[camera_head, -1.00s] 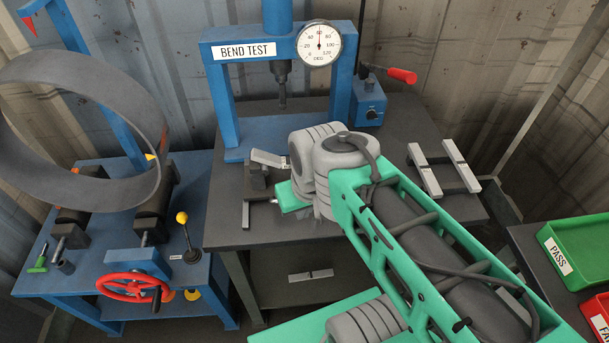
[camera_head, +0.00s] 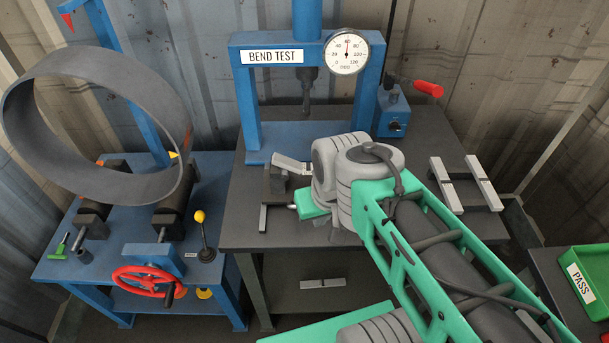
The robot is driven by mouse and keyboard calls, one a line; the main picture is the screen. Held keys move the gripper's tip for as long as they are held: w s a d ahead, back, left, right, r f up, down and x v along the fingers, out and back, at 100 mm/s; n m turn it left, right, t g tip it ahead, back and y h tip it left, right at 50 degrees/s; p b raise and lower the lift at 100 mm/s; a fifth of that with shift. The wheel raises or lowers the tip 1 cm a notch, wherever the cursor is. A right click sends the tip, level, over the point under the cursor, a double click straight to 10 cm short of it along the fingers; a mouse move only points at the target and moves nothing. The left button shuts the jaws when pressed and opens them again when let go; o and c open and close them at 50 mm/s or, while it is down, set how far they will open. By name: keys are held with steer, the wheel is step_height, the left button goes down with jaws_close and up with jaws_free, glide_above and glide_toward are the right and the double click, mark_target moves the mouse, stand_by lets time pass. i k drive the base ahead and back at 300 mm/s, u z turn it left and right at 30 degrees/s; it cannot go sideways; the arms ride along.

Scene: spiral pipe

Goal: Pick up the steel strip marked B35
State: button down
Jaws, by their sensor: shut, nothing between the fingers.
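Several pale steel strips are in view, but no marking on them can be read, so I cannot tell which is B35. Two strips, a left one (camera_head: 446,184) and a right one (camera_head: 483,182), lie on dark supports at the right of the dark bench (camera_head: 415,140). A pale strip-like piece (camera_head: 292,164) sits tilted on a small dark fixture. Another strip (camera_head: 309,284) lies on the lower shelf.
A blue press (camera_head: 246,105) labelled BEND TEST stands at the back of the bench. A blue box (camera_head: 393,115) with a red-handled lever stands beside it. A roller machine with a large steel ring (camera_head: 50,180) is at left. A green PASS tray (camera_head: 590,268) is at right.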

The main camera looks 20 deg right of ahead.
mark_target(307, 167)
steer(key=z, duration=0.1)
steer(key=k, duration=1)
steer(key=u, duration=1.55)
steer(key=i, duration=1.3)
steer(key=u, duration=0.05)
